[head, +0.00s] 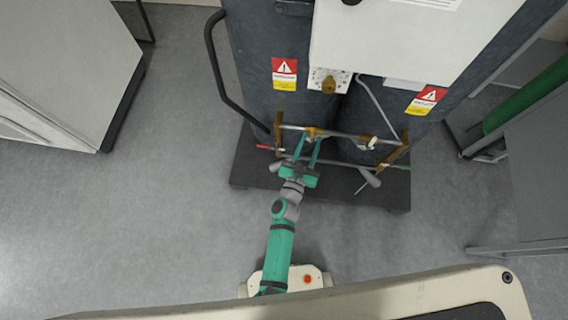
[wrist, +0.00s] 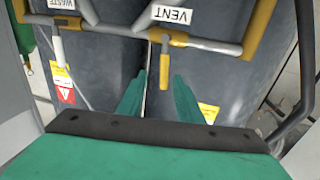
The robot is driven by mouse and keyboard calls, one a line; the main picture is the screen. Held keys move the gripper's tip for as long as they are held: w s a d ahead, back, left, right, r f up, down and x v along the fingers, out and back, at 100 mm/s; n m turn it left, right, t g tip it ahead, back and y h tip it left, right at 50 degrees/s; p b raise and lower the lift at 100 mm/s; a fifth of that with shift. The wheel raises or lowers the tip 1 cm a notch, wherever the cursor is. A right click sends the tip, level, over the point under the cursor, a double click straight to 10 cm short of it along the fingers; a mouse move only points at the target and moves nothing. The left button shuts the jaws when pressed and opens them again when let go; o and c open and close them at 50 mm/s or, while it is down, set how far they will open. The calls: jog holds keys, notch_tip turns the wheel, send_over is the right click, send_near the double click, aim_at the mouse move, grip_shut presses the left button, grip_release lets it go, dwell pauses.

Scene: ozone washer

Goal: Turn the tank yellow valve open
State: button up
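Two dark tanks (head: 265,60) stand side by side with a pipe frame of grey pipe and yellow fittings across their front. A yellow valve handle (wrist: 165,65) hangs from the pipe near the VENT label (wrist: 172,14) in the wrist view. In the head view, yellow fittings (head: 314,132) show just beyond my fingertips. My gripper (head: 307,142) is open, with its two green fingers apart. In the wrist view, the handle's free end appears between the fingertips (wrist: 159,76). I cannot tell whether either finger touches it.
A dark base plate (head: 240,165) carries the tanks. A black curved handle (head: 222,75) rises at their left. A white cabinet (head: 70,60) stands at left and a grey one (head: 540,150) at right. The floor (head: 150,200) at left is clear.

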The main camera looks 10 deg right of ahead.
jog(key=s+a+r+n+y, duration=0.1)
jog(key=s+a+r+y, duration=0.1)
jog(key=s+a, duration=0.3)
jog(key=s+a+r+n+y, duration=0.1)
jog(key=s+a+r, duration=0.3)
jog(key=s, duration=0.9)
jog(key=shift+s+a+y, duration=0.35)
jog(key=shift+a+y, duration=0.35)
jog(key=shift+a, duration=0.55)
jog(key=shift+c, duration=0.6)
